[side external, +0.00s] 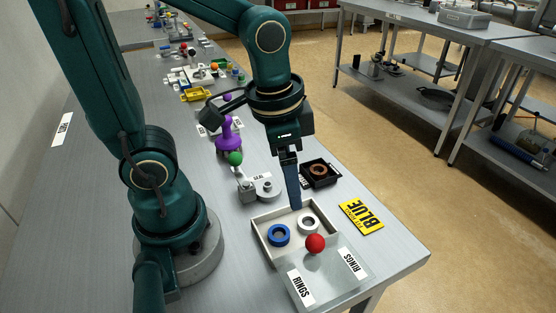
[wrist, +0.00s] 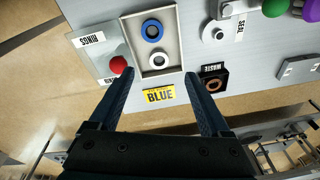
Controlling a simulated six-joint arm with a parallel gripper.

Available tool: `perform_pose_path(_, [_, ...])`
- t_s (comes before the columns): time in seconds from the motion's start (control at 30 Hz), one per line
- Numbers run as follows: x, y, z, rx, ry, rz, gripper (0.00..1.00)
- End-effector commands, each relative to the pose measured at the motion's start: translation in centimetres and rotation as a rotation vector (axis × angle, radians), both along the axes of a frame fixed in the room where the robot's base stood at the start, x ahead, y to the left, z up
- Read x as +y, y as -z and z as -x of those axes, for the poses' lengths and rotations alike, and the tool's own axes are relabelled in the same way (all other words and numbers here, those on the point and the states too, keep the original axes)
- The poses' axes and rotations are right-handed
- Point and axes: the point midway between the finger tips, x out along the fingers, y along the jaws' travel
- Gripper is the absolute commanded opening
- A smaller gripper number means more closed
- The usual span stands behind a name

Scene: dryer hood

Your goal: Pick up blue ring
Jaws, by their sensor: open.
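The blue ring (side external: 279,235) lies flat in a shallow pale tray (side external: 262,248), left of a white ring (side external: 308,223). In the wrist view the blue ring (wrist: 153,29) lies above the white ring (wrist: 154,58) inside the tray (wrist: 175,16). My gripper (side external: 295,207) hangs over the tray's far edge in the side view, its fingers pointing down. In the wrist view my gripper (wrist: 156,74) has its fingers wide apart with nothing between them. The height of the fingertips above the tray is hard to tell.
A clear lid with a red knob (side external: 315,243) and RINGS labels adjoins the tray. A black WASTE box (side external: 319,173) holds a copper-coloured ring. A yellow BLUE card (side external: 361,216) lies right of the tray. A grey SEAL fixture (side external: 262,189) and purple object (side external: 229,138) stand behind.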

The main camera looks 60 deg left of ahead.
Motion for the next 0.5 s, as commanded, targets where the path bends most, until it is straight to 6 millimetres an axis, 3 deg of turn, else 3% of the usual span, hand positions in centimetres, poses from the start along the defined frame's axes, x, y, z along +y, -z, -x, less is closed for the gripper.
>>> perform_pose_path(0.2, [-0.5, 3.9, 0.3, 0.199, 0.079, -0.026, 0.81])
perform_pose_path(0.5, [-0.7, 6.2, 1.2, 0.294, 0.096, -0.036, 0.81])
